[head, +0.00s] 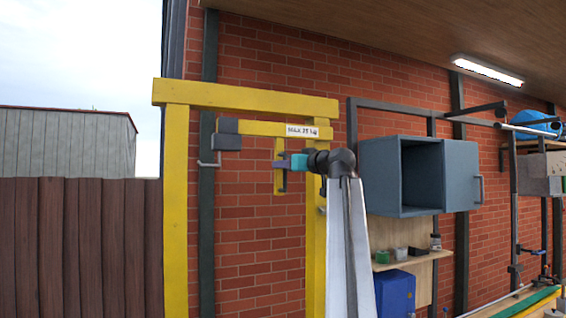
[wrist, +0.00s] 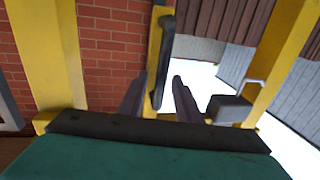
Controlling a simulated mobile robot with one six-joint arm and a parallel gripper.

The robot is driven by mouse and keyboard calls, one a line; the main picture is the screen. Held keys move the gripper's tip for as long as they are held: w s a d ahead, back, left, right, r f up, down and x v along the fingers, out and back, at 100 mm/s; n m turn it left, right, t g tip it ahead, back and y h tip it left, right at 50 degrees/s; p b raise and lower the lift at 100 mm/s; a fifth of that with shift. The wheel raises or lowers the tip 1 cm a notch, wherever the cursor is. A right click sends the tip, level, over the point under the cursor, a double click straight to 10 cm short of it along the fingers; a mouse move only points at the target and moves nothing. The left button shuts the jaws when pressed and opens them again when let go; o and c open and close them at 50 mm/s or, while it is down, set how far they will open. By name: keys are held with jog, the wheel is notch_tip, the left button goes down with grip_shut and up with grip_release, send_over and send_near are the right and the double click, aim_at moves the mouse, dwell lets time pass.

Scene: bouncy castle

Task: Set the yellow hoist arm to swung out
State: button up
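The yellow hoist arm (head: 262,129) lies level across the yellow frame, just under its top beam, with a "MAX 25 kg" label and a dark grey block (head: 228,135) at its left end. A short yellow bar (head: 279,178) hangs down from it and carries a dark handle (wrist: 166,50). My gripper (head: 285,163) is at this bar. In the wrist view my gripper (wrist: 158,95) is open, its two dark fingers apart, with the bar and handle showing between them. I cannot tell whether either finger touches the handle.
The yellow frame (head: 176,210) has posts on both sides of my gripper. An open blue-grey cabinet (head: 373,180) hangs right of my arm, above a wooden shelf (head: 420,258) with small items. A brick wall stands behind; a brown fence (head: 80,245) is at left.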

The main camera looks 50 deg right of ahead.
jog(key=shift+w, duration=0.25)
jog(key=shift+c, duration=0.4)
